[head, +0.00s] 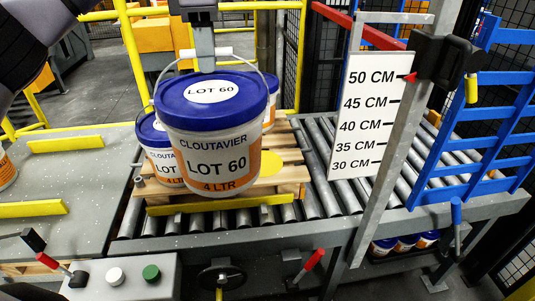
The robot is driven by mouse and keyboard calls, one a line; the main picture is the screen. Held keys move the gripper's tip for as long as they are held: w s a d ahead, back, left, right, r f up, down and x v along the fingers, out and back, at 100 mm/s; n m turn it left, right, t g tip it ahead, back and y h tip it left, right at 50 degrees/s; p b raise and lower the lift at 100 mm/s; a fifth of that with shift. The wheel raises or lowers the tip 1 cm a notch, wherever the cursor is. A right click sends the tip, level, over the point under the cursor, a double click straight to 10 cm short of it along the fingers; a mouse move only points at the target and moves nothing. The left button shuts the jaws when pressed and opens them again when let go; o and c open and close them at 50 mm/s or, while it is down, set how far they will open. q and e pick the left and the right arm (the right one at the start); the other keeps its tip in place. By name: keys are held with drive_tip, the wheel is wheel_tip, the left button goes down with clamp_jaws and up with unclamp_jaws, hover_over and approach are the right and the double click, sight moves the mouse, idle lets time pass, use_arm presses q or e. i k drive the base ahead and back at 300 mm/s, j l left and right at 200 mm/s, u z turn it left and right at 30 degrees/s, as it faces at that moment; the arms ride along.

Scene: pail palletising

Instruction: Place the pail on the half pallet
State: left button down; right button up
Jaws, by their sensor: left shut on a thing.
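The pail (209,140), white with a blue lid and an orange band reading LOT 60, hangs upright by its wire handle. My left gripper (206,51) is shut on the handle's white grip, above the lid. The wooden half pallet (287,181) lies on a roller conveyor, behind and below the pail, which hides much of it. I cannot tell how much gap is under the pail. Two similar pails stand on the pallet, one at left (161,160) and one at the back right (272,87), both partly hidden. My right gripper is not in view.
A yellow round mark (266,163) shows on the pallet, right of the held pail. A height board (368,115) and a slanted grey post (405,135) stand at right. A blue gate (490,120) is beyond. A grey table (80,190) lies left.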

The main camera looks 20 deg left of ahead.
sight(262, 163)
drive_tip(key=i, duration=0.9)
